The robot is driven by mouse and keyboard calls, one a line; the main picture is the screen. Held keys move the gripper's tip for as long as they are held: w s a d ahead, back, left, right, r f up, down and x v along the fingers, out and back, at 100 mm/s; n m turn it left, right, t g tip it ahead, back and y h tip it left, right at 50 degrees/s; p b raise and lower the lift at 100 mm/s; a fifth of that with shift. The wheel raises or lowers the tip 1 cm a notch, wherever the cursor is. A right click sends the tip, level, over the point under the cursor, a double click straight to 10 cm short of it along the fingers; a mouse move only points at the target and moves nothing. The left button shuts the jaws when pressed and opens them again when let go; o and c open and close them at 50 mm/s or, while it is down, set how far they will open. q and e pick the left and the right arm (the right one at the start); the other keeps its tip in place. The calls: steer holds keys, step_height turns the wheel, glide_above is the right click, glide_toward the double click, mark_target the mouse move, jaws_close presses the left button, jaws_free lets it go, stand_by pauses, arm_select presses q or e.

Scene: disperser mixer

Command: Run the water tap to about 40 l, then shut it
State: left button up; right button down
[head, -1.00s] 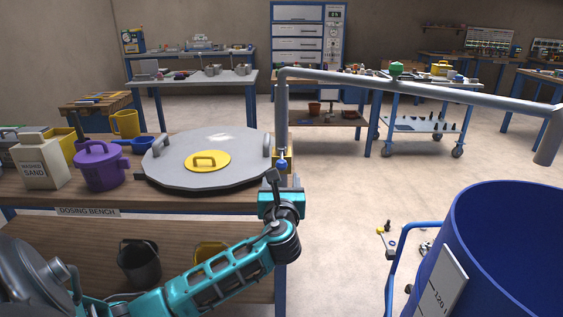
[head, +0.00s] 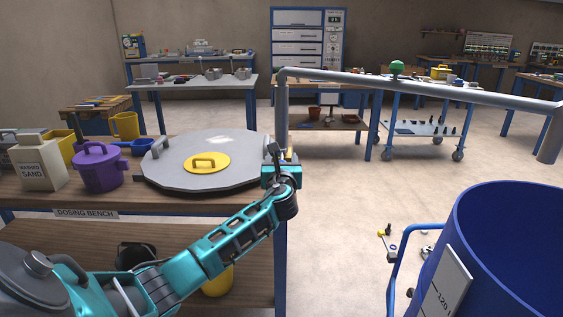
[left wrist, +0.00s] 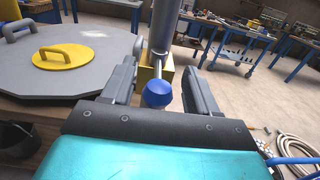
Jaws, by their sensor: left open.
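The water pipe (head: 420,88) is grey, rises at the dosing bench's right end and runs right to a down-turned spout (head: 549,145). The spout hangs over the blue vessel (head: 510,240), whose water level I cannot see. The tap's lever with a blue knob (left wrist: 158,94) comes out of a yellow block (left wrist: 163,75) at the pipe's foot. My left gripper (head: 276,156) is open, and in the left wrist view its fingers (left wrist: 160,66) stand on either side of the lever. I cannot tell whether they touch it. In the head view the gripper hides the knob.
A grey lid with a yellow hatch (head: 206,163) lies on the dosing bench (head: 85,214) just left of the gripper. A purple pot (head: 98,168) and a washed sand container (head: 38,165) stand farther left.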

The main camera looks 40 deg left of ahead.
arm_select(q)
jaws_close()
arm_select(e)
steer(key=shift+d, duration=0.15)
steer(key=shift+r, duration=0.1)
stand_by(0.3)
